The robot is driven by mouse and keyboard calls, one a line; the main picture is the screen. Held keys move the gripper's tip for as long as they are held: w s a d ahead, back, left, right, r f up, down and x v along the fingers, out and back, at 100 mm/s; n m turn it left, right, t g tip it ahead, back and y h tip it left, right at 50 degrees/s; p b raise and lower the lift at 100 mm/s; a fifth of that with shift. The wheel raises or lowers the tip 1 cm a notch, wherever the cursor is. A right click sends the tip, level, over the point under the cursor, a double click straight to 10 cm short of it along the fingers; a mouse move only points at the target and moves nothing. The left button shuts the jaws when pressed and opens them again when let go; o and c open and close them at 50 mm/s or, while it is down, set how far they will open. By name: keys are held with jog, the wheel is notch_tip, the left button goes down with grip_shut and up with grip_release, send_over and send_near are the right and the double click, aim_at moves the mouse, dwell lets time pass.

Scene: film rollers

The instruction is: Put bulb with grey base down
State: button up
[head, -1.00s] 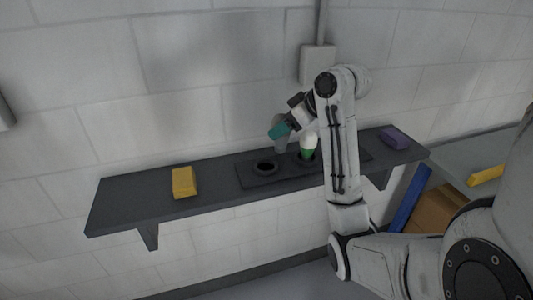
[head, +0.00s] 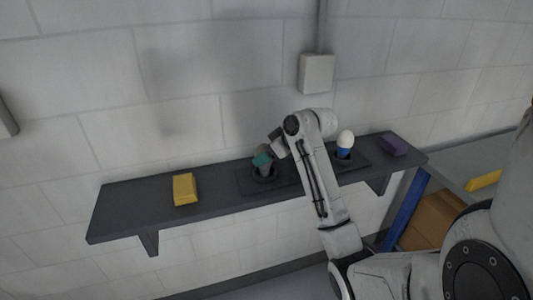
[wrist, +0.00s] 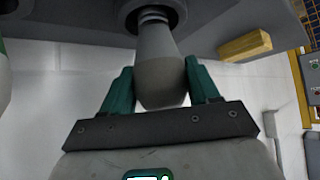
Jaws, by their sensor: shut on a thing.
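My gripper (wrist: 160,88) is shut on the bulb with the grey base (wrist: 158,50), its green fingers on either side of the bulb's wide end. In the head view my gripper (head: 262,160) is over the left socket of the dark holder (head: 246,181), with the bulb (head: 265,170) below the fingers. In the wrist view the narrow end of the bulb is at the dark ring of the socket (wrist: 128,12) and looks to be in it. How deep it sits I cannot tell.
A bulb with a blue base (head: 344,152) stands in the right socket. The middle socket is hidden behind my arm. A yellow block (head: 184,189) lies left on the shelf (head: 130,208), a purple block (head: 393,145) at its right end. The wall is close behind.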

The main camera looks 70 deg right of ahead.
jog(key=o, duration=1.1)
jog(key=shift+f, duration=0.1)
jog(key=shift+r, duration=0.25)
jog(key=v, duration=1.2)
jog(key=shift+f+b, duration=0.15)
jog(key=shift+b, duration=0.2)
